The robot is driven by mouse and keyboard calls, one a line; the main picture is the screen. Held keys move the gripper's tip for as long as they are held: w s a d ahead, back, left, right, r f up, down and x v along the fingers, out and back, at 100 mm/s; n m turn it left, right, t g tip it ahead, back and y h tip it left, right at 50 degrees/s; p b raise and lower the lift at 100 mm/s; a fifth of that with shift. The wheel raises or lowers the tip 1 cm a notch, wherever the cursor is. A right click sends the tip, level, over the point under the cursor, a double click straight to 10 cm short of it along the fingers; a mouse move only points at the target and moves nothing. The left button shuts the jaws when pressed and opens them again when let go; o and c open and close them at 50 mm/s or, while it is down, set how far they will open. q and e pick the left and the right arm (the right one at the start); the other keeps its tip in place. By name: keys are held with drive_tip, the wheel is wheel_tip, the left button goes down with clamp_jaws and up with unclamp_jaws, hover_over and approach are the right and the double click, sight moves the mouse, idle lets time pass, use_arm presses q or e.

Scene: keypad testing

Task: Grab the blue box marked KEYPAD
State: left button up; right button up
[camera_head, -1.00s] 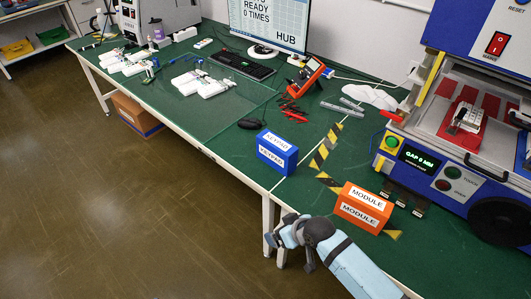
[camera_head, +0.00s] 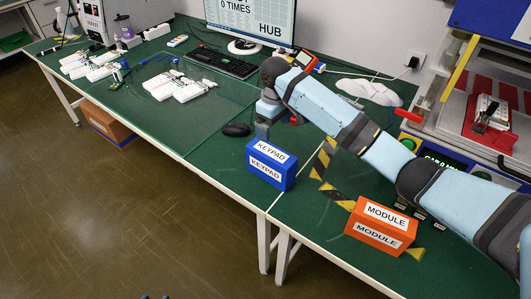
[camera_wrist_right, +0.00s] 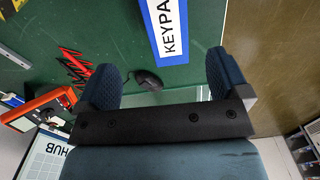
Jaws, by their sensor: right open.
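The blue KEYPAD box (camera_head: 271,164) stands upright on the green table near its front edge, white labels on its top and front. Its label and blue edge also show at the top of the right wrist view (camera_wrist_right: 166,32). My right gripper (camera_head: 262,130) is just behind and above the box, pointing down. In the wrist view its two dark blue fingers (camera_wrist_right: 158,78) are apart, with nothing between them but the mouse and table beyond. The box lies ahead of the fingertips. Small dark bits at the head view's bottom edge may be my left gripper (camera_head: 156,297).
An orange MODULE box (camera_head: 380,228) stands to the right, below my right arm. A black mouse (camera_head: 236,129) is left of the gripper. A keyboard (camera_head: 222,62) and monitor (camera_head: 250,15) stand behind. A press machine (camera_head: 465,110) is at right. Table left of the box is clear.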

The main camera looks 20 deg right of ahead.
sight(273, 151)
drive_tip(key=shift+f, duration=0.25)
drive_tip(key=f, duration=0.3)
drive_tip(key=shift+s+f, duration=0.1)
drive_tip(key=shift+s, duration=0.1)
wheel_tip(273, 151, down, 4)
drive_tip(key=shift+a+f+b, duration=0.15)
drive_tip(key=shift+f+b, duration=0.15)
drive_tip(key=shift+f, duration=0.4)
drive_tip(key=f, duration=0.4)
drive_tip(key=shift+s+a+f, duration=0.1)
drive_tip(key=shift+a+f, duration=0.1)
drive_tip(key=shift+f, duration=0.05)
use_arm(q)
drive_tip(key=shift+s+d+f, duration=0.15)
drive_tip(key=shift+s+f, duration=0.8)
use_arm(e)
drive_tip(key=shift+r, duration=0.1)
drive_tip(key=c, duration=1.1)
